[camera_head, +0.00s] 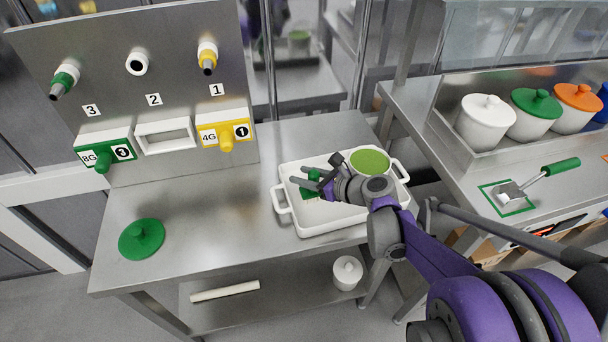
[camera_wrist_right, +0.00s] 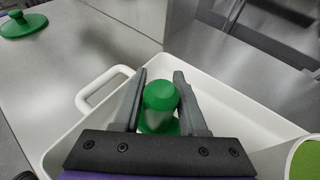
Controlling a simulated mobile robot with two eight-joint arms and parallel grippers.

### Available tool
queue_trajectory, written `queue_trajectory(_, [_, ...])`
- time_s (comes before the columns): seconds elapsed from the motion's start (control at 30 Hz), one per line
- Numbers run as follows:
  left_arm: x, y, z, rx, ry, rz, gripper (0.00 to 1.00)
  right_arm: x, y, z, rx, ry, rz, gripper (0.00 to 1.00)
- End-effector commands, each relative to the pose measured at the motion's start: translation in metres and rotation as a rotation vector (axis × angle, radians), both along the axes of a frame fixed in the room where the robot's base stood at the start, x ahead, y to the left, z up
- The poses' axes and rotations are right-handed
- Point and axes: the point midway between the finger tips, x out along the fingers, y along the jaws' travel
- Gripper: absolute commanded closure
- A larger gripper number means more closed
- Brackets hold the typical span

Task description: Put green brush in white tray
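The white tray (camera_head: 282,206) stands on the steel table; its rim and a side handle also show in the right wrist view (camera_wrist_right: 88,92). The green brush (camera_head: 312,194) is inside the tray. In the right wrist view its rounded green handle (camera_wrist_right: 160,97) points up towards the camera. My right gripper (camera_head: 303,177) is low over the tray, with one finger on each side of the handle. The gaps are too small to tell whether the fingers (camera_wrist_right: 160,100) press on it. The brush's underside is hidden. My left gripper is not in view.
A bowl with a green top (camera_head: 369,161) is at the tray's far right corner. A green lid (camera_head: 141,238) lies on the table at left, with clear steel between. A dispenser panel (camera_head: 130,75) stands behind. Lidded pots (camera_head: 487,122) and a green-handled scraper (camera_head: 530,186) are on the right counter.

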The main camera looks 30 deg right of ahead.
Motion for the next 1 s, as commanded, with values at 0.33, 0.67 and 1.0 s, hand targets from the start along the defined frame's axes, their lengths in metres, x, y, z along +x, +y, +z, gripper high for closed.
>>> queue_trajectory(0.33, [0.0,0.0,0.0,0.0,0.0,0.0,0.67,0.0,0.0,0.001,0.0,0.0,0.0,0.33])
queue_trajectory(0.67, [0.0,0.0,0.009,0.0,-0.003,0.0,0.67,-0.026,-0.012,0.016,-0.001,-0.001,-0.006,0.33])
queue_trajectory(1.0, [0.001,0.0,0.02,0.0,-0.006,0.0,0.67,-0.085,-0.037,0.043,-0.001,0.0,-0.005,0.33])
